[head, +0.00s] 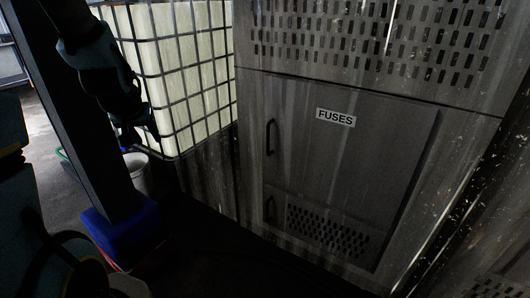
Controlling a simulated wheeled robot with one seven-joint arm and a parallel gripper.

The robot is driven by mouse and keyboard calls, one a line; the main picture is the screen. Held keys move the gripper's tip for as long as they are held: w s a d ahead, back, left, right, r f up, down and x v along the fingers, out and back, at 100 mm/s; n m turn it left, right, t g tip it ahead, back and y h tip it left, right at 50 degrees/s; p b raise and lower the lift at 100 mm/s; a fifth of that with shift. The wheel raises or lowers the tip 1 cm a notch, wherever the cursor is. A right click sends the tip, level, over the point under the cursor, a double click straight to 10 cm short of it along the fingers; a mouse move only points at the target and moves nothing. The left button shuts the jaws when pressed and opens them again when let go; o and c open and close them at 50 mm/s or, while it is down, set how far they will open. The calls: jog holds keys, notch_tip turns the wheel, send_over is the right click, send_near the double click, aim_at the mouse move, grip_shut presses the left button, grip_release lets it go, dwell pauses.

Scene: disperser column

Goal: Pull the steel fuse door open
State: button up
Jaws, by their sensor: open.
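The steel fuse door (340,165) is a grey panel on the front of a steel cabinet, with a white "FUSES" label (336,117) near its top. It looks shut. A dark upright bar handle (270,138) is on its left side. My gripper (142,135) is at the upper left, in front of the caged tank.
A white tank in a metal cage (185,75) stands left of the cabinet. A pale bucket (138,172) is below it. A dark post with a blue foot (125,232) stands at the left. The floor before the cabinet is dark and looks clear.

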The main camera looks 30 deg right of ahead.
jog(key=w+d+f+m+t+h+b, duration=0.2)
jog(key=w+d+f+b, duration=0.4)
jog(key=d+f, duration=0.15)
jog(key=m+t+h+b, duration=0.4)
jog(key=h+b, duration=0.6)
jog(key=b, duration=0.7)
send_near(268, 136)
jog(key=shift+m+g, duration=0.3)
jog(key=shift+g, duration=0.1)
jog(key=x, duration=1)
jog(key=shift+w+d+r, duration=0.15)
jog(key=shift+w, duration=0.3)
grip_shut()
